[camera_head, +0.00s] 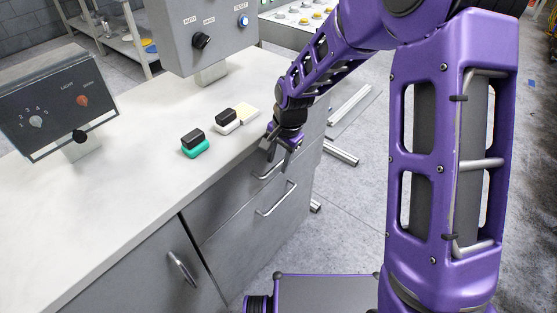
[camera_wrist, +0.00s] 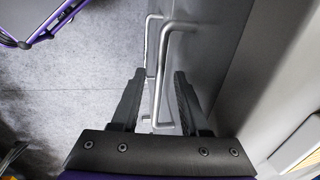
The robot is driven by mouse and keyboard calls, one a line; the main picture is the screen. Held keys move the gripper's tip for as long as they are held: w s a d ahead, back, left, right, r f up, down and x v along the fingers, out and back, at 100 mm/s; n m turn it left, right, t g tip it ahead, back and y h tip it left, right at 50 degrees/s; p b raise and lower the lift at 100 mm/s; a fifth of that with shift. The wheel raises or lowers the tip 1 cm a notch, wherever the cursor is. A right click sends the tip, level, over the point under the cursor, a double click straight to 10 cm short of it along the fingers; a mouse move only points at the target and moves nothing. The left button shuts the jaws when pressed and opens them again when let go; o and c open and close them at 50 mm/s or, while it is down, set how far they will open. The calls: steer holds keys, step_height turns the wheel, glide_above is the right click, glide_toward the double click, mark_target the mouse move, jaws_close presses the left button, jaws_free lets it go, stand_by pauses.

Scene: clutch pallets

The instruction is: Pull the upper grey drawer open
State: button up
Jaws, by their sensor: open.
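The upper grey drawer (camera_head: 222,204) sits under the white worktop and looks closed, its front in line with the cabinet face. Its metal bar handle (camera_head: 266,171) shows just below my gripper (camera_head: 279,143). In the wrist view the nearer handle bar (camera_wrist: 162,75) runs between the two dark fingers of my gripper (camera_wrist: 158,75). The fingers stand apart on either side of the bar, with gaps visible. Whether either finger touches it I cannot tell.
The lower drawer's handle (camera_head: 276,198) is just below, and it also shows in the wrist view (camera_wrist: 149,45). A cabinet door handle (camera_head: 182,268) is to the left. Small blocks, one on a green base (camera_head: 195,149), stand on the worktop (camera_head: 120,205).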

jaws_close()
stand_by(1.4)
